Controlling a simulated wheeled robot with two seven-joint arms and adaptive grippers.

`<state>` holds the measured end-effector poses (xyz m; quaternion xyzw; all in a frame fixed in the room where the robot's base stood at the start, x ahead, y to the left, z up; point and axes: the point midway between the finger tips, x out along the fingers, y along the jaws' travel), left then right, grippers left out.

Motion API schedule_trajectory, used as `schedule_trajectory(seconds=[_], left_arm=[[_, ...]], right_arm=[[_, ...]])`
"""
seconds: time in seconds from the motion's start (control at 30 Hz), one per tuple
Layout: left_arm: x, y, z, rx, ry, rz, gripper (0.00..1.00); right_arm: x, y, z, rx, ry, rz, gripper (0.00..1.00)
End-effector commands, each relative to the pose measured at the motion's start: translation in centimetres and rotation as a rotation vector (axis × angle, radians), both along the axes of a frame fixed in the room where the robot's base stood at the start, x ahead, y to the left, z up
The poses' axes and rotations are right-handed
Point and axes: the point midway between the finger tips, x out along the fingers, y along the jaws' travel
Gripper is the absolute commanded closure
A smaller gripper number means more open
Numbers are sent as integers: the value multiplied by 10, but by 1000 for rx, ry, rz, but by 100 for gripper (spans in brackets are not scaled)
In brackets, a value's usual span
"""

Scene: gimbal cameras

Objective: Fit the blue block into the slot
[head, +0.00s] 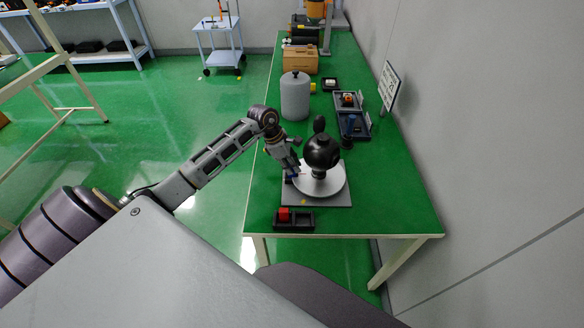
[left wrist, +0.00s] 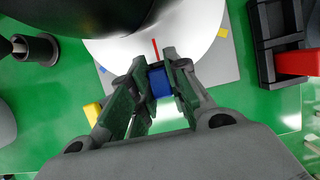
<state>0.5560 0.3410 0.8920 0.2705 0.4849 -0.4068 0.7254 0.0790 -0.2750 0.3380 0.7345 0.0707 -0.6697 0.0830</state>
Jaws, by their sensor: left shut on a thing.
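My left gripper (head: 291,173) is shut on the blue block (left wrist: 160,83), at the near-left edge of the white round disc (head: 333,189). In the left wrist view the block sits between my gripper's fingertips (left wrist: 158,75), in front of a red line on the disc. I cannot tell whether the block touches the plate or disc. The disc lies on a grey square plate (head: 340,201) with small yellow and blue marks. A black tray (head: 303,221) with compartments stands nearer the table's front and holds a red block (head: 284,214). My right gripper is out of view.
A black round device (head: 320,151) stands over the disc, close to my gripper. Behind are a grey canister (head: 295,97), open cases (head: 354,125) and a cardboard box (head: 299,60). The green tabletop (head: 390,205) is clear at the right front, with a wall beyond.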

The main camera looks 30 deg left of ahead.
Motion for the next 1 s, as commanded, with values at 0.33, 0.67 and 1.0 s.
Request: schedule_trajectory(seconds=[0.33, 0.67, 1.0], left_arm=[[0, 0, -14, 0, -1, 0, 100], [0, 0, -17, 0, 0, -1, 100], [0, 0, -16, 0, 0, -1, 61]], right_arm=[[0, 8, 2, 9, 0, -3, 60], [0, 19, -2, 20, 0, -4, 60], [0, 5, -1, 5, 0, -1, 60]])
